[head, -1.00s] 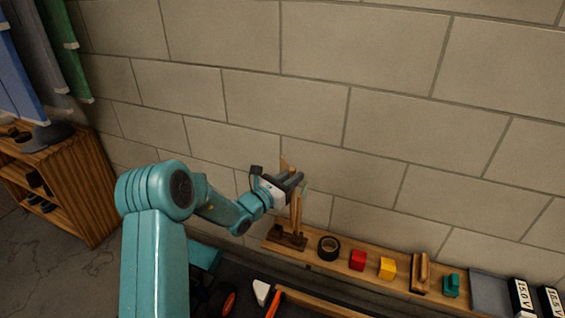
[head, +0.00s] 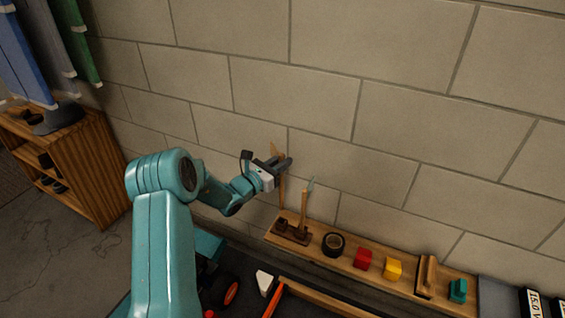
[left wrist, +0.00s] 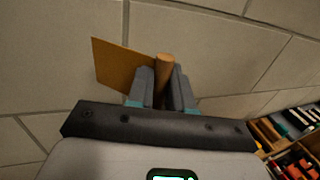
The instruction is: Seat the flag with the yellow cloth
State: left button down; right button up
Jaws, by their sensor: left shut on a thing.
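My left gripper (head: 279,165) is shut on the pole of a flag with a yellow-orange cloth (head: 276,149). The cloth also shows in the left wrist view (left wrist: 110,66), left of the wooden pole (left wrist: 164,72) between the fingers. The flag is nearly upright, and its pole's lower end shows just above the left part of a dark wooden stand (head: 291,237). I cannot tell whether it touches. A second flag pole (head: 304,207) with a thin teal cloth stands in the right part of the stand. My right gripper is not in view.
The stand is at the left end of a wooden shelf (head: 343,259) against a block wall. Right of it are a black tape roll (head: 333,244), a red block (head: 363,259), a yellow block (head: 393,269), a wooden piece and a teal block (head: 458,290).

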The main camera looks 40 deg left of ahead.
pick_arm(q)
jog(key=b, duration=0.4)
send_over(280, 190)
jog(key=shift+w+f, duration=0.2)
jog(key=shift+f, duration=1.25)
jog(key=shift+w+f, duration=0.15)
jog(key=shift+f, duration=1.25)
jog(key=shift+b, duration=0.6)
jog(key=shift+f+b, duration=2.35)
jog(key=shift+f, duration=0.5)
jog(key=c, duration=0.9)
grip_release()
jog(key=shift+c, duration=0.2)
jog(key=shift+r, duration=0.1)
jog(key=shift+a, duration=0.1)
jog(key=s+p, duration=0.3)
jog(key=s, duration=1.3)
jog(key=shift+s, duration=0.15)
